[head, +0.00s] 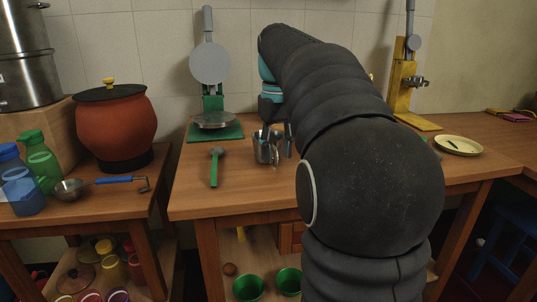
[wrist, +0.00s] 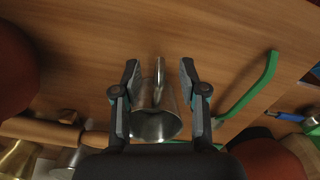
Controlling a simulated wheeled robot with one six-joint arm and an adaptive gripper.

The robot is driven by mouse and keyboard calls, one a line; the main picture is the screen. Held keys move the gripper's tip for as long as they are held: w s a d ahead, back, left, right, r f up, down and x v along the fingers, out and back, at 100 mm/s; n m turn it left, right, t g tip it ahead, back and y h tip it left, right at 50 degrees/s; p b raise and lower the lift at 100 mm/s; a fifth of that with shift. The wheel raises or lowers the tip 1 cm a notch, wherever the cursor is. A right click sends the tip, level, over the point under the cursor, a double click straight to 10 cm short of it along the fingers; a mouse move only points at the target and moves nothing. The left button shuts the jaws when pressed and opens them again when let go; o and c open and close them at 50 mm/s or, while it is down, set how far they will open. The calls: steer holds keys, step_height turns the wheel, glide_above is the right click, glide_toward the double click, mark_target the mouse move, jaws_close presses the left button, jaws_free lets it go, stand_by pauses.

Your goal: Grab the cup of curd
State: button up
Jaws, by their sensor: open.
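A shiny metal cup (head: 268,153) stands on the wooden table (head: 245,195), left of my arm in the head view. In the wrist view the cup (wrist: 155,118) lies between the two fingers of my gripper (wrist: 159,75), its handle pointing up the picture. My gripper is open, with one finger on either side of the cup. I cannot tell whether either finger touches it. What is inside the cup does not show clearly. In the head view my gripper (head: 279,142) is partly hidden behind my arm.
A green-handled tool (head: 214,168) lies left of the cup. Behind it stands a press on a green base (head: 229,131). A red-brown pot (head: 115,122) and a blue-handled ladle (head: 70,188) are on the left table. A yellow plate (head: 470,147) is at right.

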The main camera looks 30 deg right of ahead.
step_height(320, 180, down, 2)
jaws_close()
steer(key=shift+r, duration=0.1)
stand_by(0.5)
